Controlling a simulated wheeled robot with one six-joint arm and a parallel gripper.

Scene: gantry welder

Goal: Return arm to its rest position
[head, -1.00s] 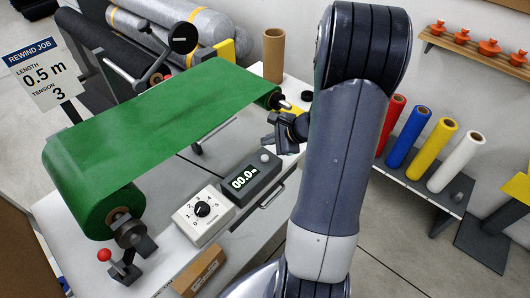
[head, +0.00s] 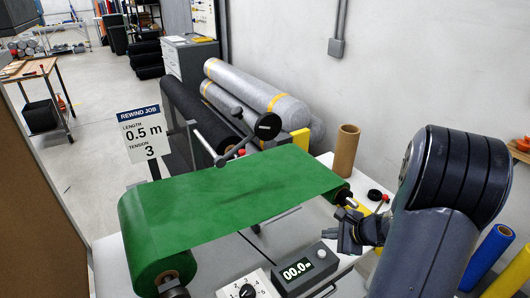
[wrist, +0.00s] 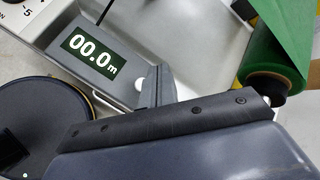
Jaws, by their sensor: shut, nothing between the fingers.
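My gripper (head: 350,234) is shut and empty. It is above the right side of the white bench, just in front of the right-hand end of the green web's take-up roller. My arm rises on the right of the head view and hides part of the bench and wall. The green sheet (head: 240,190) stretches from a large roll at front left to the small roller at right. The wrist view shows the dark gripper fingers (wrist: 157,88) near the grey length counter (wrist: 98,52), which reads 00.0 m. The green roll end (wrist: 280,65) is at upper right.
The counter (head: 306,269) and the tension dial box (head: 243,287) sit at the bench front. A cardboard tube (head: 345,150) stands behind my gripper. The job sign (head: 143,134) reads 0.5 m, tension 3. Grey rolls (head: 258,95) lie behind. Open floor (head: 95,140) is at left.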

